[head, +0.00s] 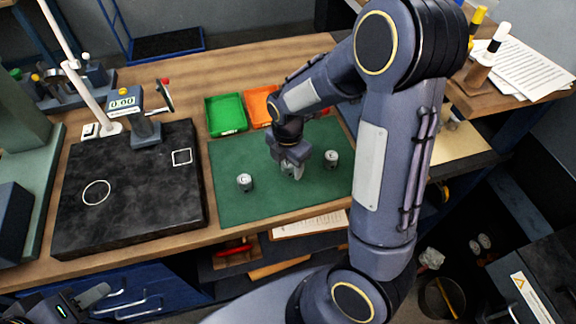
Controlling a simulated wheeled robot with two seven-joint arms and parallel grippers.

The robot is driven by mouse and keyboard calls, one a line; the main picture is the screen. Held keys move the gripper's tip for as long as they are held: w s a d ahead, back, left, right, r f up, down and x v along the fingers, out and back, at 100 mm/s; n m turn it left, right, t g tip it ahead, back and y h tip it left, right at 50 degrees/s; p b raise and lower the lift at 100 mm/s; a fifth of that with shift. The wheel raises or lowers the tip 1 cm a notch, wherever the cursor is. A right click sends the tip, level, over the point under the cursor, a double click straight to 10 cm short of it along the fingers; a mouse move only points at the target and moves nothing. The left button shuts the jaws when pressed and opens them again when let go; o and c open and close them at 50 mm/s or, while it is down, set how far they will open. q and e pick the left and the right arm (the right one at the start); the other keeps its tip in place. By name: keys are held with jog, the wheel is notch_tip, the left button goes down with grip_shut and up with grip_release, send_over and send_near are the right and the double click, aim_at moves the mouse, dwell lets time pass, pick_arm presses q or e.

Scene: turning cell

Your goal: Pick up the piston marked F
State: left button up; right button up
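Two small grey metal pistons stand upright on the green mat (240,211). The left piston (244,182) is near the mat's left side, and the right piston (332,158) is further right. Each has a light mark, too small for me to read surely, so I cannot tell which is F. My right gripper (292,171) points down over the mat between the two pistons, apart from both. Its fingers are too small and foreshortened to show their opening, and it hides the mat behind it. My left gripper (84,304) is at the bottom left, partly cut off, away from the mat.
A green tray (226,131) and an orange tray (250,107) stand behind the mat. A black stone plate (130,215) with a gauge stand (144,132) lies to the left. My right arm covers the mat's right side. The mat's front left is clear.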

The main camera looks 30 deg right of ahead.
jog(key=c, duration=1)
jog(key=shift+r, duration=0.15)
